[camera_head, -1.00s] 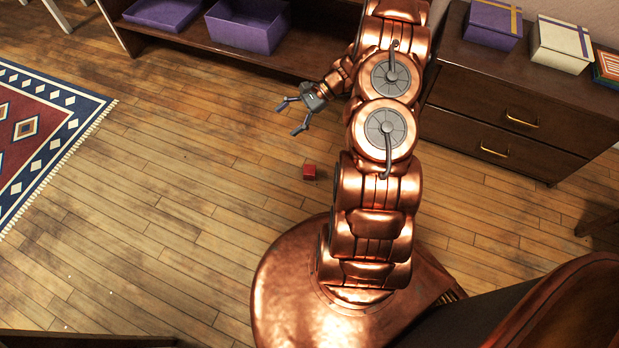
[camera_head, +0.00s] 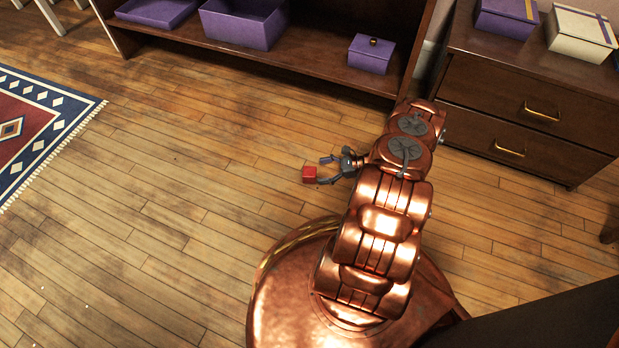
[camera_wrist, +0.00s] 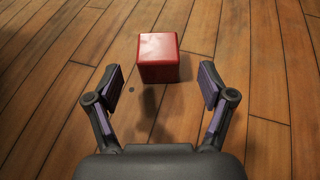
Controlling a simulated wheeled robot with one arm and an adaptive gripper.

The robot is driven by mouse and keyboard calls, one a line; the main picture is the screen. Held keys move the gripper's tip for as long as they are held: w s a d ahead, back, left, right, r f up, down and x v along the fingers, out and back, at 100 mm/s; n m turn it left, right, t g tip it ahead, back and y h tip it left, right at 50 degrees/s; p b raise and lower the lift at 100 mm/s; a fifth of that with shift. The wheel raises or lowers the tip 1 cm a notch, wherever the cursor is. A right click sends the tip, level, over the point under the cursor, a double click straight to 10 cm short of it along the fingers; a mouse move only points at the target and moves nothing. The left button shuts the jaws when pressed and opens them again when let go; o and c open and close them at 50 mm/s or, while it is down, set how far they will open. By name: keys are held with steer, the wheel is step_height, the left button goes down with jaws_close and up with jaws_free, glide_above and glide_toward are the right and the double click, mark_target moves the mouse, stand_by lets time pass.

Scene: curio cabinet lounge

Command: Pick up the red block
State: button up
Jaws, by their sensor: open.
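The red block (camera_head: 309,173) is a small cube resting on the wooden floor, left of my copper arm in the head view. My gripper (camera_head: 323,170) is low near the floor just right of the block, with its fingers pointing left toward it. In the wrist view the red block (camera_wrist: 158,57) sits ahead of my gripper (camera_wrist: 161,88), roughly centred between the spread fingers and a little beyond their tips. The fingers are open and empty, and I see no contact with the block.
Bare wooden floor surrounds the block. A patterned rug (camera_head: 40,128) lies at the left. A dark shelf (camera_head: 300,68) with purple boxes (camera_head: 243,22) stands behind, and a drawer cabinet (camera_head: 525,110) with boxes on top is at the back right.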

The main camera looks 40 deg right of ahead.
mark_target(305, 174)
steer(key=shift+b+x, duration=1.95)
steer(key=shift+x, duration=1.5)
steer(key=shift+w+a+f, duration=0.1)
steer(key=shift+w+a, duration=0.1)
steer(key=shift+a, duration=0.15)
steer(key=shift+c, duration=0.3)
steer(key=c, duration=1.2)
